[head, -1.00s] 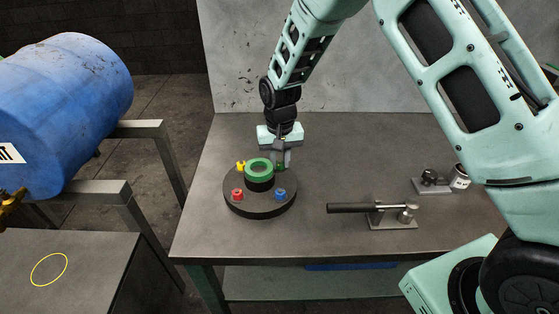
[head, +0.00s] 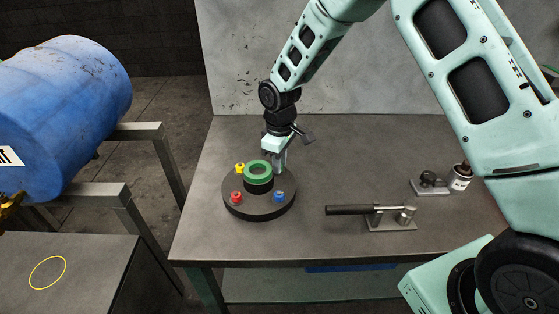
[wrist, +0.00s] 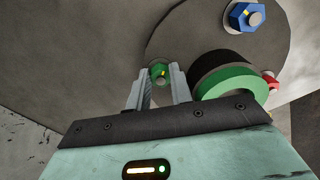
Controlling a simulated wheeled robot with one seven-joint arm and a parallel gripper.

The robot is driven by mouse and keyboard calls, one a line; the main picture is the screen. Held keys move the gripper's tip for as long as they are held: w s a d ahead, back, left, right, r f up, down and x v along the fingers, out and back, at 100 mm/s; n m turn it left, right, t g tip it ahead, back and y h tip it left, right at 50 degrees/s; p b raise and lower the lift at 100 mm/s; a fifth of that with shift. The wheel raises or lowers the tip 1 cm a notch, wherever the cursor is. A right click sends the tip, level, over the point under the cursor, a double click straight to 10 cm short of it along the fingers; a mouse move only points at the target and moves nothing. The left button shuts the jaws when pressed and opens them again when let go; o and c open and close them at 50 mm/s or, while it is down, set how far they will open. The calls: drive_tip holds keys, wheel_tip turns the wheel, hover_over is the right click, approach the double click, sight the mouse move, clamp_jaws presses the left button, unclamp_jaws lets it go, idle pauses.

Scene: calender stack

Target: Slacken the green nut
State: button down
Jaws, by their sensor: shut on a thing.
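The green nut (wrist: 159,72) is a small hex nut on the rim of a dark round flange (head: 259,212). In the wrist view it sits between the tips of my gripper (wrist: 158,79), which is shut on it. In the head view my gripper (head: 280,166) points down at the flange's back right, and its fingers hide the green nut. A larger green ring (head: 249,174) sits on the black hub in the flange's middle, just left of the fingers.
Other nuts on the flange are yellow (head: 240,168), red (head: 236,197) and blue (head: 279,197). A dark-handled tool on a metal plate (head: 388,221) lies to the right on the bench (head: 330,150). A small bottle (head: 460,178) stands farther right. A blue barrel (head: 62,110) is at left.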

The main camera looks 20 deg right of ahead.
drive_tip(key=n, duration=0.3)
drive_tip(key=shift+n+p, duration=0.4)
drive_tip(key=n+p, duration=0.1)
drive_tip(key=n, duration=0.2)
drive_tip(key=shift+w+n, duration=0.15)
drive_tip(key=shift+n, duration=0.15)
drive_tip(key=n+p, duration=0.1)
drive_tip(key=n, duration=0.3)
drive_tip(key=shift+p, duration=0.3)
drive_tip(key=shift+w+n+p, duration=0.1)
drive_tip(key=shift+n+p, duration=0.5)
drive_tip(key=shift+n, duration=1.4)
drive_tip(key=c, duration=1.2)
unclamp_jaws()
drive_tip(key=shift+c, duration=0.2)
